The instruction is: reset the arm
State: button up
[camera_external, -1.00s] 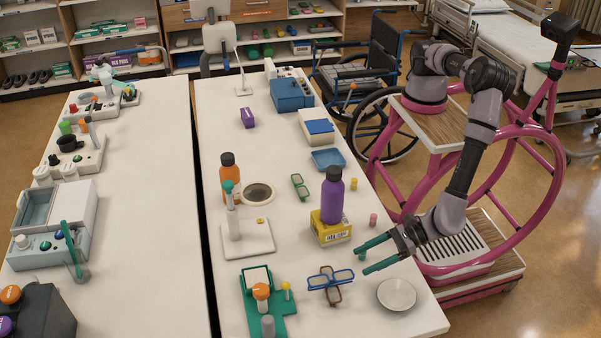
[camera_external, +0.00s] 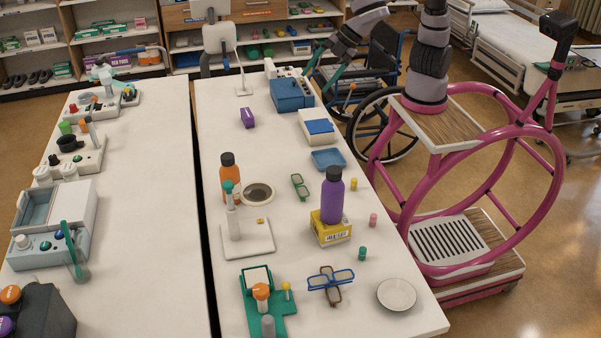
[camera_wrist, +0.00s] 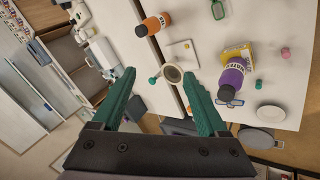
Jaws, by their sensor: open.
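My gripper (camera_external: 318,78) is raised near the back right end of the right-hand table, in front of the wheelchair. Its two green fingers are spread and nothing is between them. In the wrist view my gripper (camera_wrist: 159,76) is also open and empty, with the tabletop beyond the fingers. My upper arm rises from its base, and its top runs out of the external view. A small green cylinder (camera_external: 362,253) stands on the table near the right edge, well away from my gripper.
The right-hand table (camera_external: 300,235) holds a purple bottle (camera_external: 332,200) on a yellow box (camera_external: 330,233), an orange bottle (camera_external: 230,180), a white dish (camera_external: 397,294) and glasses (camera_external: 331,279). A blue box (camera_external: 291,96) stands near my gripper. A wheelchair (camera_external: 365,75) is behind it.

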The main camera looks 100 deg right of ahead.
jog(key=s+d+r+m+g+y, duration=0.1)
jog(key=s+d+r+m, duration=0.2)
jog(key=s+d+m, duration=0.4)
jog(key=s+d+r+m, duration=0.25)
jog(key=s+d, duration=0.25)
jog(key=d, duration=0.4)
jog(key=s+d+m+t+y, duration=0.1)
jog(key=s+m, duration=0.5)
jog(key=s, duration=0.6)
jog(key=shift+d+r+m+y, duration=0.25)
jog(key=shift+d+m+y, duration=0.15)
jog(key=shift+d, duration=0.35)
